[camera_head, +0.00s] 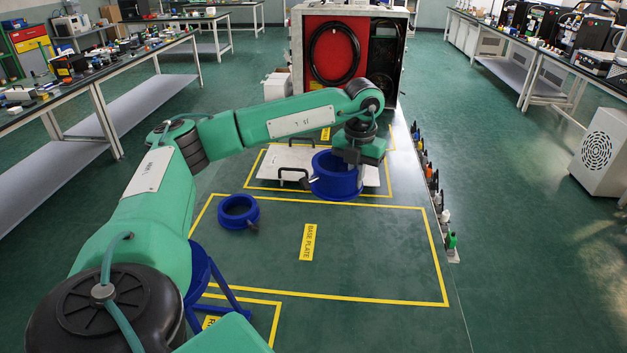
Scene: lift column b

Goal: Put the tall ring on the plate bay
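The tall ring is a blue, deep-walled ring (336,188) with a small dark handle on its left side. In the head view it overlaps the white plate (270,165); I cannot tell whether it rests there or hangs above it. My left gripper (358,158) reaches down at the ring's far right rim, and its fingertips are partly hidden, so its grip is unclear. The yellow-outlined area labelled BASE PLATE (308,242) is nearer to me, mostly bare floor. My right gripper is not in view.
A lower blue ring (238,212) lies at the far left of the BASE PLATE area. A blue stand (200,280) is partly hidden by my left arm. A red-fronted cabinet (335,50) stands behind. Small bottles (436,198) line the right edge.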

